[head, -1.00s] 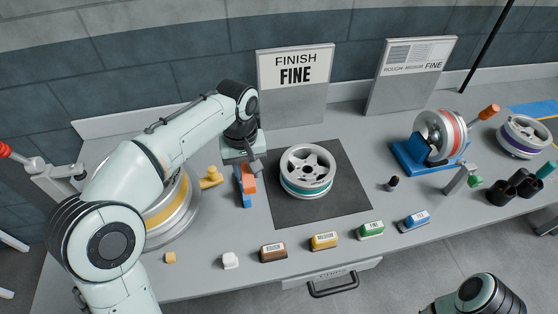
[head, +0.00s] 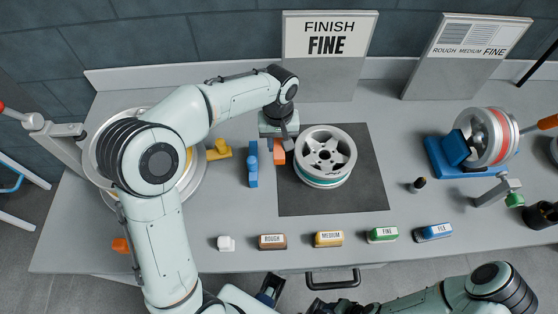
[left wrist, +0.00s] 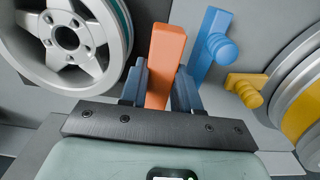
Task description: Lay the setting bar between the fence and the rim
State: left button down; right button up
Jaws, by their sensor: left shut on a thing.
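My left gripper (head: 283,143) is shut on the orange setting bar (head: 279,156), which also shows upright in the picture between the fingers in the left wrist view (left wrist: 165,65). The blue fence (head: 252,165) stands left of the bar, with a gap between them in the head view. The silver rim (head: 325,155) with a teal band lies on the dark mat, just right of the bar. I cannot tell whether the bar touches the rim or the bench. My right gripper (head: 270,290) seems to show at the bottom edge; its jaws are unclear.
A yellow clamp piece (head: 218,150) and a large wheel are left of the fence, partly behind my arm. Several labelled blocks, such as the brown ROUGH one (head: 272,242), line the front. A blue stand (head: 465,158) with a red-banded wheel is at right. Signs stand behind.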

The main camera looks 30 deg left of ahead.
pick_arm(q)
notch_tip(320, 180, down, 9)
jog(key=shift+w+f+b, duration=0.1)
jog(key=shift+b, duration=0.25)
jog(key=shift+f, duration=0.15)
jog(key=c, duration=0.8)
grip_release()
jog(key=shift+r, duration=0.4)
notch_tip(320, 180, up, 12)
jog(key=shift+f+p, duration=0.2)
jog(key=shift+p, duration=0.45)
